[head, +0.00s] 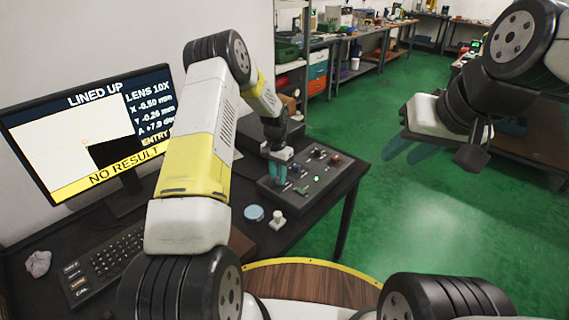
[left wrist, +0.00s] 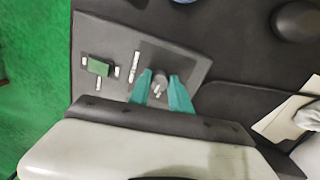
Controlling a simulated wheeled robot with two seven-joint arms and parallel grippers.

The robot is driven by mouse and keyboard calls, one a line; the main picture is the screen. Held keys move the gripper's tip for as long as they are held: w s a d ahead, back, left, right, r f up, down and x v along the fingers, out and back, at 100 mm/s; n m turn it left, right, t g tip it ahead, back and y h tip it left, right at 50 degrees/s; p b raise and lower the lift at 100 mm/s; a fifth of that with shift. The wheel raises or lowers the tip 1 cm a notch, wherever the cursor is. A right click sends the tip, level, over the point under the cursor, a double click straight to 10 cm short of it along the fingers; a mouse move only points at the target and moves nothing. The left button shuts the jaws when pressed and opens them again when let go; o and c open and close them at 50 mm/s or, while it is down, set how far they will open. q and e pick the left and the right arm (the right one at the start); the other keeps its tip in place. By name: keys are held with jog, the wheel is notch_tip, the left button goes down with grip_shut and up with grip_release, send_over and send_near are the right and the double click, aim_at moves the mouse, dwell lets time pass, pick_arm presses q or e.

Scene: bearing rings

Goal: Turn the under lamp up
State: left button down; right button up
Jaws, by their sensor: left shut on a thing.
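The control panel (head: 296,195) is a dark sloped box near the right edge of the desk, with several small knobs, labels and a lit green lamp (head: 316,179). My left gripper (head: 277,181) reaches down to the panel's left part. In the left wrist view its teal fingers (left wrist: 161,92) are shut on a small grey knob (left wrist: 159,80) on the panel (left wrist: 118,42). I cannot read which lamp this knob belongs to. My right gripper (head: 403,157) is empty, its teal fingers apart, in the air over the green floor.
A monitor (head: 100,125) reads "LINED UP", "LENS 10X" and "NO RESULT". A keyboard (head: 105,262), a light blue round dish (head: 254,213) and a small pale piece (head: 277,218) stand on the desk. The green floor (head: 440,215) is free at right.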

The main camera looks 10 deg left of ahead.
aim_at(278, 178)
pick_arm(q)
jog(key=shift+m, duration=0.6)
jog(key=shift+r, duration=0.1)
jog(key=c, duration=1.2)
grip_release()
jog(key=shift+w+a+r, duration=0.1)
jog(key=shift+r, duration=3.75)
